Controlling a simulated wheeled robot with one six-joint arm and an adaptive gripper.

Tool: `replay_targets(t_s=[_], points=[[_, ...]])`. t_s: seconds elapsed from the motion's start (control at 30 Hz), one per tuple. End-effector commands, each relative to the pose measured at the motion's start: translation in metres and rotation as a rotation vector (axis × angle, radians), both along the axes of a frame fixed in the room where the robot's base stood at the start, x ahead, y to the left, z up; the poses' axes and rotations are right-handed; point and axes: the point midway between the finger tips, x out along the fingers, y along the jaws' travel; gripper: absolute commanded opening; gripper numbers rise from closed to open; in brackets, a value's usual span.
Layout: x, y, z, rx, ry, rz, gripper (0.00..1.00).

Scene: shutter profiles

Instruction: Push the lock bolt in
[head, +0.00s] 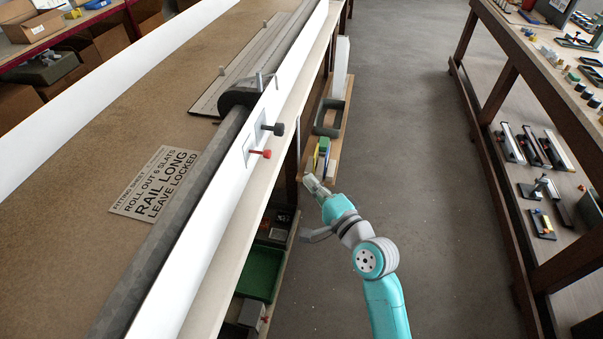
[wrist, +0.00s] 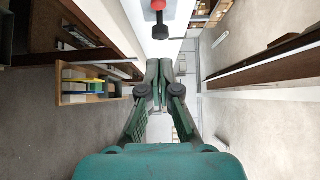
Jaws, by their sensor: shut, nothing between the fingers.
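A red knob (head: 262,153) and a black knob (head: 272,129) stick out on short stems from a pale plate (head: 254,146) on the white board's aisle side. No label shows which is the lock bolt.
A wooden tray (head: 333,150) with a dark handle and coloured pieces is close to my gripper. A fitting sheet (head: 158,183) reading "leave locked" lies on the bench. The grey floor (head: 430,200) is clear, with another bench (head: 500,70) at right.

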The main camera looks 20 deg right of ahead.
Motion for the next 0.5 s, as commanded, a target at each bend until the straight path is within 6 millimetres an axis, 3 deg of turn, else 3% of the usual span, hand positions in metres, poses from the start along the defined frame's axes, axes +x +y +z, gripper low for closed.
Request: replay_targets(t_s=[0.5], points=[[0.089, 0.018, 0.001, -0.002, -0.001, 0.003, 0.00]])
